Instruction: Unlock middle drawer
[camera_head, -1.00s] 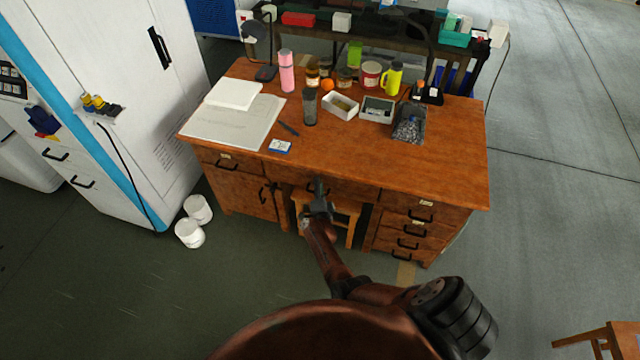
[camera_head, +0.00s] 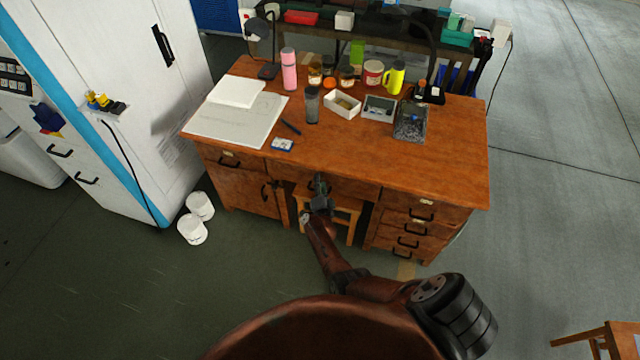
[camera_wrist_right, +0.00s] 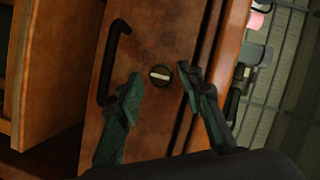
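The middle drawer (camera_head: 349,188) is the wooden front under the centre of the desk top, and it looks closed. In the wrist view its front (camera_wrist_right: 150,125) fills the middle, with a black bar handle (camera_wrist_right: 111,62) on the left. A small round lock (camera_wrist_right: 160,76) with a pale bar across it sits to the right of the handle. My right gripper (camera_head: 320,187) is at the drawer front. In the wrist view its two dark green fingertips (camera_wrist_right: 159,80) are apart, one on each side of the lock. Contact with the lock is not clear. My left gripper is not in view.
The wooden desk (camera_head: 400,155) carries papers, bottles, jars and small boxes. A stool (camera_head: 350,215) stands beneath the middle drawer. A side door (camera_head: 245,190) is to the left and stacked drawers (camera_head: 405,230) to the right. White buckets (camera_head: 192,229) stand on the floor at left.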

